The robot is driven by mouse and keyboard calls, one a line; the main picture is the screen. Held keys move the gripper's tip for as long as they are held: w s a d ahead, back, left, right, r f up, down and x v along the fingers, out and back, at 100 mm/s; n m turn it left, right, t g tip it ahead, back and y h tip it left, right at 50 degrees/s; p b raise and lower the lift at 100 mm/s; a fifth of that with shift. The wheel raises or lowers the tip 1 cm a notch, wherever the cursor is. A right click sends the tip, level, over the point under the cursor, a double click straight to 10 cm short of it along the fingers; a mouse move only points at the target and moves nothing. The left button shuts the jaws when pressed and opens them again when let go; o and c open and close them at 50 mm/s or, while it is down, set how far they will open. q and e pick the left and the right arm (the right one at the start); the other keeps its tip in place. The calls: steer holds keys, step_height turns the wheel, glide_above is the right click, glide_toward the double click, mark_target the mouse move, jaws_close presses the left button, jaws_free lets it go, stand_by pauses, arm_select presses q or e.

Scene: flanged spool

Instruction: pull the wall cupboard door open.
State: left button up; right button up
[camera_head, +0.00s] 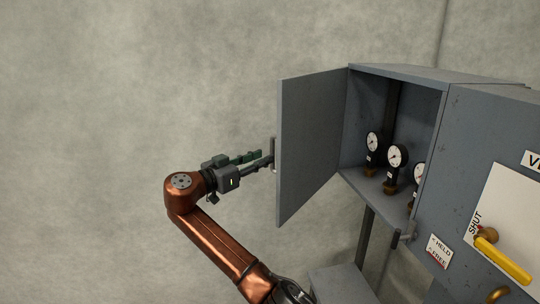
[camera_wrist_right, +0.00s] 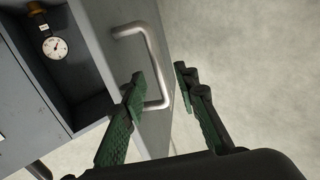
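The wall cupboard (camera_head: 395,75) is grey and its door (camera_head: 312,140) stands wide open, swung out to the left. The door's bar handle (camera_head: 273,155) is at the door's outer left edge, and it shows as a pale bent bar (camera_wrist_right: 158,65) in the right wrist view. My right gripper (camera_head: 267,158) is beside the handle. In the wrist view its green-padded fingers (camera_wrist_right: 160,75) are apart, with part of the handle seen between them. One finger overlaps the handle's lower end; I cannot tell if they touch. My left gripper is not in view.
Several round gauges (camera_head: 397,156) stand inside the cupboard. To its right is a grey panel (camera_head: 480,130) with a yellow lever (camera_head: 502,262) and a small sign (camera_head: 439,250). A grey box (camera_head: 340,284) is below. The wall left of the door is bare.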

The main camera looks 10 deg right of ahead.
steer(key=v, duration=0.6)
steer(key=shift+s+a, duration=0.2)
steer(key=shift+a, duration=0.15)
steer(key=shift+c, duration=0.2)
